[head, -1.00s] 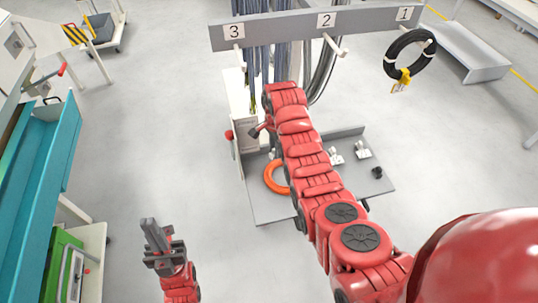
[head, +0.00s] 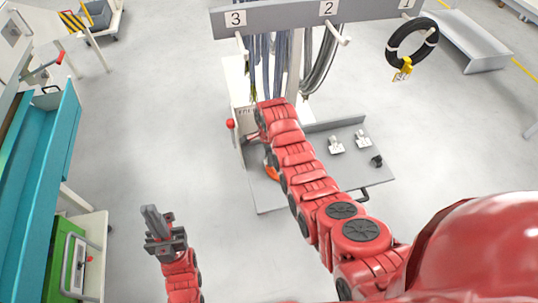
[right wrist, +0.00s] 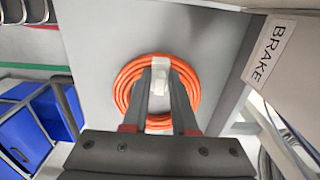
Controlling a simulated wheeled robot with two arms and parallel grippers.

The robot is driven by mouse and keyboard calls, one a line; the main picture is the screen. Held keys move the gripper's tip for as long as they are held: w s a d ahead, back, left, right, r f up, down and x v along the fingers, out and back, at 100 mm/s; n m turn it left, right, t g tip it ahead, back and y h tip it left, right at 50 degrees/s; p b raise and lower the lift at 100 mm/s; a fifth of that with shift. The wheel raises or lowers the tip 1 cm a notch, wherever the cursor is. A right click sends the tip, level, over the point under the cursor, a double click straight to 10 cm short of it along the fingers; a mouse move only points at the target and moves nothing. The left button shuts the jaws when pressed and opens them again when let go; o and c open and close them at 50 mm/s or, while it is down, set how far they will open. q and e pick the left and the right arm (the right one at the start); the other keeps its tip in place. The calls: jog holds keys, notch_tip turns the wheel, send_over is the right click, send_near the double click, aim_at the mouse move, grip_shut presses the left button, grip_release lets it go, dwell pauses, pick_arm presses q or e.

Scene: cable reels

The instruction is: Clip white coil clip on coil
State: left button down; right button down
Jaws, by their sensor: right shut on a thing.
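An orange cable coil (right wrist: 124,86) lies flat on the grey table; in the head view a small part of it (head: 271,173) shows beside my right arm. In the right wrist view my right gripper (right wrist: 160,76) is shut on a small white clip (right wrist: 161,66), over the far side of the coil's ring. I cannot tell whether the clip grips the cable. The right fingers are hidden behind my arm in the head view. My left gripper (head: 154,222) is away from the table at the lower left, with no object visible in it; its fingers look close together.
Two white pieces (head: 336,144) (head: 362,138) and a black piece (head: 376,160) lie on the grey table (head: 275,198). A numbered rack (head: 290,20) with hanging cables stands behind. A black coil (head: 392,52) hangs at right. A box labelled BRAKE (right wrist: 290,35) stands close by.

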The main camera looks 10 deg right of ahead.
jog(key=shift+a+f+b, duration=0.15)
jog(key=shift+f+b, duration=0.15)
jog(key=shift+b, duration=0.35)
dwell(0.9)
jog(key=shift+f, duration=0.3)
dwell(0.3)
jog(key=shift+f+b, duration=0.3)
jog(key=shift+b, duration=0.25)
jog(key=shift+f+b, duration=0.3)
jog(key=shift+f, duration=0.05)
jog(key=shift+s+f, duration=0.25)
jog(key=shift+f, duration=0.05)
dwell(0.4)
